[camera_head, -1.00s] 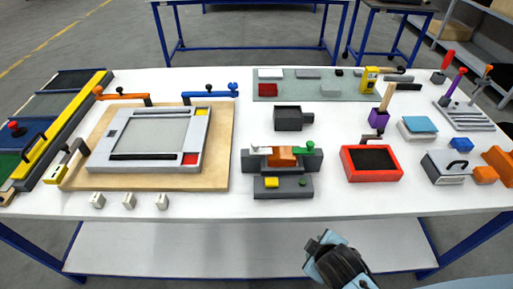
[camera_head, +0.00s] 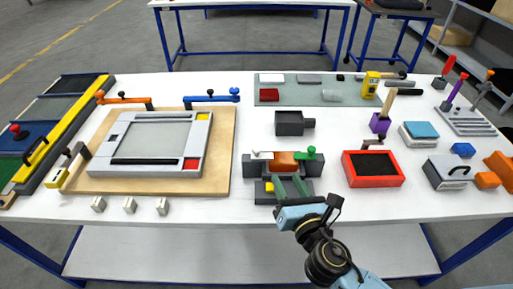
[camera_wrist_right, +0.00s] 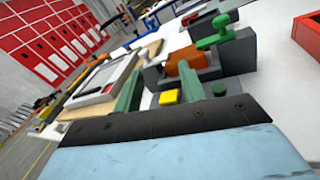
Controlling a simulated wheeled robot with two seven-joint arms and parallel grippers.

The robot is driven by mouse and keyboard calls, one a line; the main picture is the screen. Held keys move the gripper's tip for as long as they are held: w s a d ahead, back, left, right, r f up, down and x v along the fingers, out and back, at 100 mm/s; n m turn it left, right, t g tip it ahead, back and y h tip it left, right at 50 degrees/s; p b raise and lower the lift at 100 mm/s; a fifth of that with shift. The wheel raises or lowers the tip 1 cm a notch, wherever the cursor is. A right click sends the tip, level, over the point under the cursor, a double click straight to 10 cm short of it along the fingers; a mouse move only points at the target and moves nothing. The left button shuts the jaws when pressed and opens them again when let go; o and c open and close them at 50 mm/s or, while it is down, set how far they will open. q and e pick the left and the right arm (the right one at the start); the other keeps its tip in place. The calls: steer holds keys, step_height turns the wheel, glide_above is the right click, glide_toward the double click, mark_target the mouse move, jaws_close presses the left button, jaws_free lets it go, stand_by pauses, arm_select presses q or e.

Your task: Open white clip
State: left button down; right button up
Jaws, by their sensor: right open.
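The white clip (camera_head: 262,155) sits on the left end of the dark grey fixture (camera_head: 249,170), left of an orange-brown block (camera_head: 286,158). A green clip (camera_head: 311,152) is at the fixture's right end; it also shows in the right wrist view (camera_wrist_right: 216,33). My right gripper (camera_head: 289,181) is open and empty. Its green fingers point at the fixture from the front, over its front plate with the yellow button. My left gripper is not in view.
A red tray (camera_head: 346,167) stands right of the fixture. A framed panel on a wooden board (camera_head: 222,150) lies to the left. A grey box (camera_head: 289,124) stands behind the fixture. Small white blocks (camera_head: 129,205) lie near the front edge. The table front right of centre is clear.

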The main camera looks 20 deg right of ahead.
mark_target(258, 151)
steer(key=w+a+n, duration=0.1)
steer(key=w, duration=0.3)
steer(key=w+a+n+y, duration=0.1)
steer(key=w+n, duration=0.1)
steer(key=w, duration=0.3)
steer(key=w+a+n, duration=0.1)
steer(key=w, duration=0.3)
steer(key=shift+w+a+t+y+p, duration=0.25)
steer(key=shift+a+t+y+p, duration=0.05)
steer(key=shift+a+y, duration=0.1)
steer(key=shift+c, duration=0.4)
jaws_close()
